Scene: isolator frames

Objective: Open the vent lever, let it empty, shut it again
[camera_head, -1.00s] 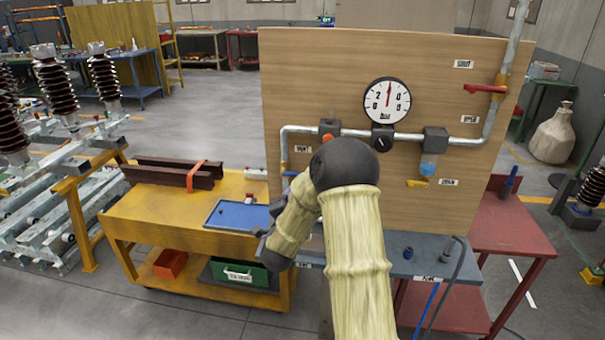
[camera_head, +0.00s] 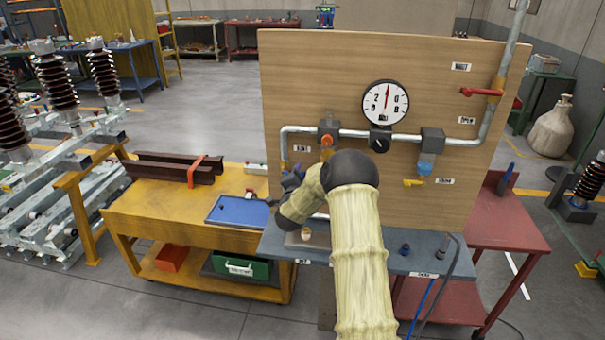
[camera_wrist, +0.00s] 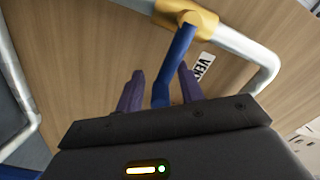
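The vent lever is a blue bar on a yellow valve body (camera_wrist: 187,15) on the pipe. In the wrist view the blue lever (camera_wrist: 172,65) runs from that body down between my gripper's (camera_wrist: 160,80) two purple fingers. There are gaps on both sides, so the gripper is open around the lever, not clamped on it. The VENT label (camera_wrist: 203,66) is just right of the fingers. In the head view my gripper (camera_head: 288,187) is at the panel's lower left, and the lever is mostly hidden there. The gauge (camera_head: 386,103) needle points nearly straight up.
The wooden panel (camera_head: 340,70) also carries a red lever (camera_head: 480,92) at upper right and a yellow handle (camera_head: 413,183) at lower right. Below is a grey bench top (camera_head: 400,262). A yellow cart (camera_head: 150,215) with a blue tray (camera_head: 238,211) stands to the left.

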